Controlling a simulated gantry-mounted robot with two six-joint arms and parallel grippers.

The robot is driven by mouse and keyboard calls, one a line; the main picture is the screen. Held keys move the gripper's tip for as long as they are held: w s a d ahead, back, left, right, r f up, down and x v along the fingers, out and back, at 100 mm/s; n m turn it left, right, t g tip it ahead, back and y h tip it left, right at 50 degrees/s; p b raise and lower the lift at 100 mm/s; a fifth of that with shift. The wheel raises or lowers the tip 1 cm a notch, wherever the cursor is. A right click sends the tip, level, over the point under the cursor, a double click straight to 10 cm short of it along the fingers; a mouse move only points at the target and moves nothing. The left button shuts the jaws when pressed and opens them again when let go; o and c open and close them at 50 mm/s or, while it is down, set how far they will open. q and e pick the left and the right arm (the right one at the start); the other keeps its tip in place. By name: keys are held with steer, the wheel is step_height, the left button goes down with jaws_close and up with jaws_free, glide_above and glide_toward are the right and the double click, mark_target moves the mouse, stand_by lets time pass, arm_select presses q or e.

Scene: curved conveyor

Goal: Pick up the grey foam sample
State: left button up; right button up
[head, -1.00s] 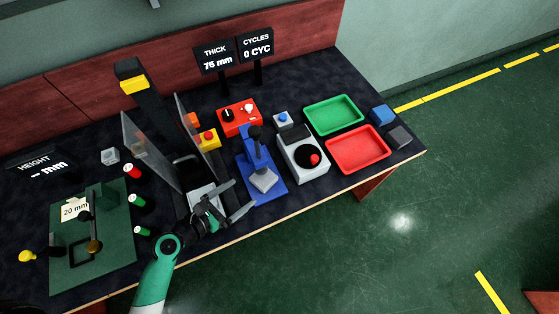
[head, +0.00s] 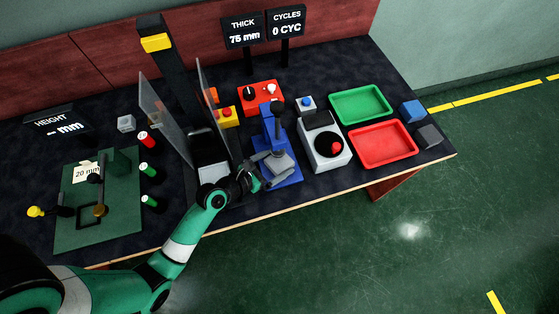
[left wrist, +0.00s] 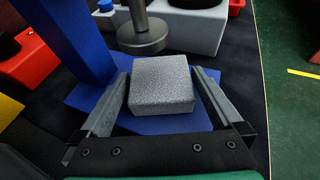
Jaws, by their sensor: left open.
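The grey foam sample (left wrist: 162,84) is a light grey speckled block lying flat on the base of the blue press (head: 291,175). In the head view the sample (head: 281,162) is partly covered by my left gripper. My left gripper (left wrist: 161,76) is open, with one finger on each side of the sample. Narrow gaps show between the fingers and the block's sides. The press's round metal foot (left wrist: 142,36) is just beyond the sample and above the base. My right gripper is not in view.
Clear upright panels (head: 166,119) stand left of the press. Green (head: 361,105) and red (head: 383,145) trays, a blue cube (head: 413,110) and a dark grey block (head: 428,135) lie further right.

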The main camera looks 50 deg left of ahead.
arm_select(q)
steer(key=shift+w+f, duration=0.1)
steer(key=shift+w, duration=0.15)
steer(key=shift+s, duration=0.1)
steer(key=c, duration=1.2)
steer(key=shift+o, duration=0.2)
